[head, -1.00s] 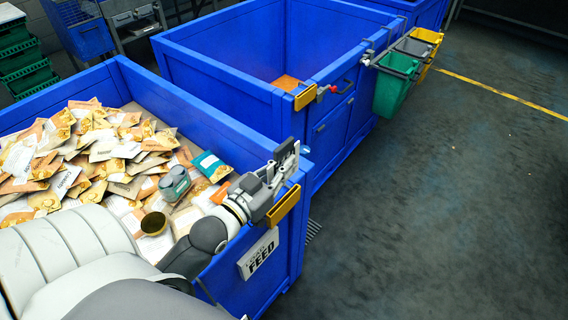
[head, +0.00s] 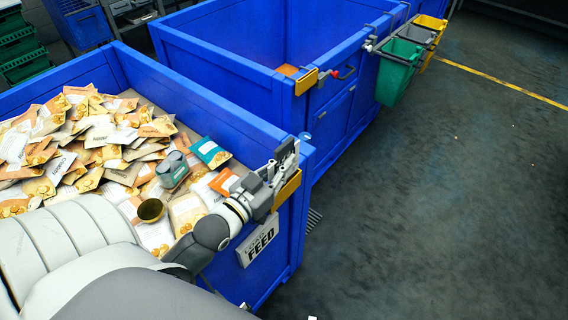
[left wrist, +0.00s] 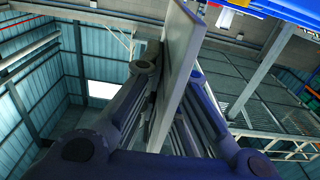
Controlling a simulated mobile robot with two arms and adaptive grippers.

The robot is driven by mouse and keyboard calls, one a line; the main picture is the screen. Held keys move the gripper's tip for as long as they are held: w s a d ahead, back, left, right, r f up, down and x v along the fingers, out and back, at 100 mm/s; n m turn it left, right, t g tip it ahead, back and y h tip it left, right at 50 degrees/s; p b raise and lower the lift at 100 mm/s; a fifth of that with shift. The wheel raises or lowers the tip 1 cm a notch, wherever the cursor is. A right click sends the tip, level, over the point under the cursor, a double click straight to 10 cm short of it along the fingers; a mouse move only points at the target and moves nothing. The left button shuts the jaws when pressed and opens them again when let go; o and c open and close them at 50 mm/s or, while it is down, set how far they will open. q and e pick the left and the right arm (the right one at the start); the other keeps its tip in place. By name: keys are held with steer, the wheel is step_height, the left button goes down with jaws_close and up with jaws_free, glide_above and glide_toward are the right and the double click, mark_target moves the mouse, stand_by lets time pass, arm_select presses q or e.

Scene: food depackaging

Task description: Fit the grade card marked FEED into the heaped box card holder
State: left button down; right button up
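My left gripper (head: 288,152) is at the near right corner of the heaped blue box (head: 215,105), just above a yellow bracket (head: 288,190) on its outer face. In the left wrist view my left gripper (left wrist: 172,80) is shut on a thin pale card (left wrist: 184,55), seen almost edge-on. Its marking cannot be read. A white plate marked FEED (head: 258,242) is on the box's outer face, below my left wrist. I cannot tell whether the yellow bracket is the card holder. My right gripper is not in view.
The heaped box holds many food pouches (head: 90,150), a grey-green tin (head: 172,168) and an open can (head: 151,210). A second blue box (head: 225,70) stands behind, with a yellow bracket (head: 306,82) and hanging bins (head: 396,75). The floor at right is clear.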

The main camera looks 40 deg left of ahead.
arm_select(q)
steer(key=shift+p, duration=0.95)
stand_by(1.3)
steer(key=shift+f+b, duration=1.45)
steer(key=shift+f, duration=0.95)
steer(key=c, duration=1.6)
jaws_free()
steer(key=shift+f, duration=0.1)
steer(key=shift+o, duration=0.2)
steer(key=s, duration=1.2)
steer(key=shift+a, duration=0.45)
steer(key=shift+d, duration=0.1)
